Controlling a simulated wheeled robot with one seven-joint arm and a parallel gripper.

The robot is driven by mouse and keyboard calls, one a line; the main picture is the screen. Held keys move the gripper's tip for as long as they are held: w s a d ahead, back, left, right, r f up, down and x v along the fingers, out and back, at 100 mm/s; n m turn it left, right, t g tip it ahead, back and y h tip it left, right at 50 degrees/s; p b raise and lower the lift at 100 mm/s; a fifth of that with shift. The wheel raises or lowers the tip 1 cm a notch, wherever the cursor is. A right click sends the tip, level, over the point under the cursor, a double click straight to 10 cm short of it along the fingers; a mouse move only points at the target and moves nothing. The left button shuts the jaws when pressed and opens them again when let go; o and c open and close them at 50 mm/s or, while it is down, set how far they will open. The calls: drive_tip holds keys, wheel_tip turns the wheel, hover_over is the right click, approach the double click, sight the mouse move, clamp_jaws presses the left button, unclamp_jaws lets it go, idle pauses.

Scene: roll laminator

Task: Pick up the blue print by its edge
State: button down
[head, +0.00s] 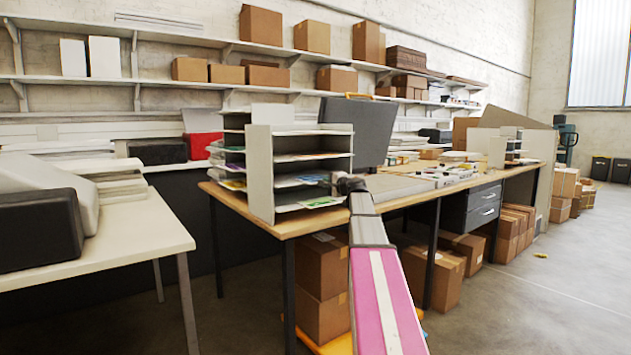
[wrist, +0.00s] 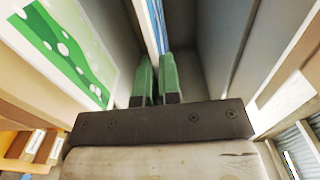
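The blue print (wrist: 158,22) shows in the wrist view as a narrow blue and white strip running away from my gripper, between grey shelf panels. My gripper (wrist: 157,65) has two green fingers set close together with a narrow gap between them. The print's near edge lines up with that gap; contact is not clear. In the head view my gripper (head: 341,183) is at the open right side of the grey paper sorter (head: 260,175), at its lower shelves. I cannot single out the blue print among the sheets there.
A green print with white dots (wrist: 72,50) lies on the neighbouring shelf in the wrist view. The sorter stands on a wooden-topped table (head: 285,226), with a dark upright panel (head: 358,125) behind it. Cardboard boxes (head: 322,270) are under the table. Open floor lies to the right.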

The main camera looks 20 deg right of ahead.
drive_tip(key=shift+r, duration=0.25)
drive_tip(key=shift+s+r, duration=0.1)
drive_tip(key=shift+r, duration=0.25)
drive_tip(key=v, duration=1.6)
idle(0.6)
idle(0.4)
